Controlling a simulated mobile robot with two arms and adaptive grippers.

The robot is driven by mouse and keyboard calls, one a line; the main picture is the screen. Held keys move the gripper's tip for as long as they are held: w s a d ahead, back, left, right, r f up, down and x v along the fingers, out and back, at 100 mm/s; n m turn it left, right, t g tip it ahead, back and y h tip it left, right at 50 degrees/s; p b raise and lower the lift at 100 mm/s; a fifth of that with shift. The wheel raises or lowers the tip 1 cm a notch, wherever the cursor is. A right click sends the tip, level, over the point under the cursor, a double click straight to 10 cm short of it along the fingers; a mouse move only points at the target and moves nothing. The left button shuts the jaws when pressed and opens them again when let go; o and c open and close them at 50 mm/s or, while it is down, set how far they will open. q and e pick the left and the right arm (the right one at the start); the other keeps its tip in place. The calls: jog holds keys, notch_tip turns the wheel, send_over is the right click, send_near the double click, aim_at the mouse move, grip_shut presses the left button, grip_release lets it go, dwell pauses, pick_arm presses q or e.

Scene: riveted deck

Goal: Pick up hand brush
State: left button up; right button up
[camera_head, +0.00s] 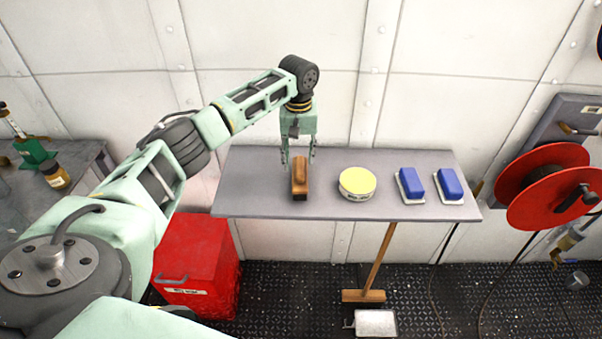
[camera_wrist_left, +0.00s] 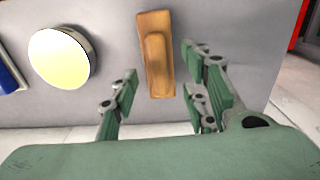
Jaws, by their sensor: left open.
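The hand brush (camera_head: 300,181) is a brown wooden block with a raised grip, lying on the grey shelf table (camera_head: 255,207) left of its middle. My left gripper (camera_head: 299,158) is open, pointing down just above and behind the brush in the head view. In the left wrist view the hand brush (camera_wrist_left: 157,60) lies ahead of and between the open fingers of the left gripper (camera_wrist_left: 160,95), with nothing held. I cannot tell whether the fingertips touch the brush. My right gripper is not in view.
A round yellow-topped tin (camera_head: 357,183) stands right of the brush, also in the wrist view (camera_wrist_left: 60,57). Two blue brushes (camera_head: 411,184) (camera_head: 449,184) lie further right. A red box (camera_head: 200,260) stands below left. A broom (camera_head: 377,260) leans under the table. A red reel (camera_head: 545,185) hangs right.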

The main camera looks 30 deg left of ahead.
aim_at(300, 165)
pick_arm(q)
jog(key=f+p, duration=0.1)
jog(key=f, duration=0.3)
jog(key=shift+w, duration=0.2)
jog(key=shift+f, duration=0.35)
jog(key=shift+c, duration=0.3)
jog(key=c, duration=0.9)
grip_shut()
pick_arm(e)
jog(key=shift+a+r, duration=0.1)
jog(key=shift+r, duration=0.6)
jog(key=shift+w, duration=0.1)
